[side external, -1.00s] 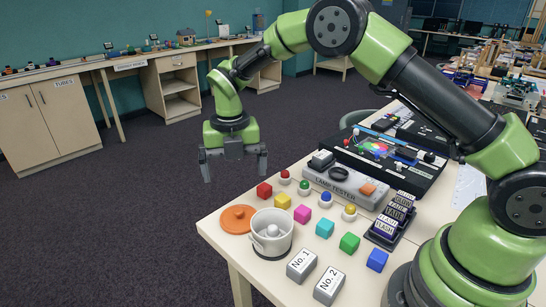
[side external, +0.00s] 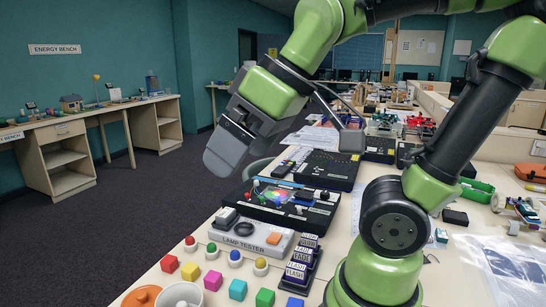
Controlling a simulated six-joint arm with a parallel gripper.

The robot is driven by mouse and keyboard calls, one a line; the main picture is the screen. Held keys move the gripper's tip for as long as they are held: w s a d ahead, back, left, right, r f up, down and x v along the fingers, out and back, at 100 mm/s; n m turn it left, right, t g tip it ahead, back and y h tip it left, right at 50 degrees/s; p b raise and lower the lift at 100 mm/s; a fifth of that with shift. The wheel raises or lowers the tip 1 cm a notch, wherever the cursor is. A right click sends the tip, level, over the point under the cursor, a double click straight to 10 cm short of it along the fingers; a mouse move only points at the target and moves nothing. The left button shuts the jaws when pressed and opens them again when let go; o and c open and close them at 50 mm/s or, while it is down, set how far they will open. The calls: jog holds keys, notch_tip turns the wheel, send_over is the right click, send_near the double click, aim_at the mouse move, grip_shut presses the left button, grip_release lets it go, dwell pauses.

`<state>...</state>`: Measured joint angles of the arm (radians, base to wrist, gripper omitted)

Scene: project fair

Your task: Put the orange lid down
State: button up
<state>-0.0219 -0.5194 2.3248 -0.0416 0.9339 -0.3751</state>
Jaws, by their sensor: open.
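The orange lid (side external: 143,297) is at the bottom left, on the white table beside the white pot (side external: 181,297). The bottom edge of the picture cuts off both. In the earlier frame the lid lies flat on the tabletop. My gripper (side external: 283,153) is high, up and to the right of the lid, well apart from it. Its jaws are open, with nothing seen between them.
Coloured cubes (side external: 190,271) and knobbed pegs (side external: 235,258) stand in rows near the pot. The lamp tester (side external: 250,235), a stack of labelled blocks (side external: 300,262) and a black panel (side external: 287,203) lie behind. Dark floor is open to the left.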

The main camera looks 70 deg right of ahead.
jog(key=s+m, duration=0.2)
jog(key=s+f+m+t, duration=0.1)
jog(key=m, duration=0.1)
jog(key=shift+s+m, duration=0.4)
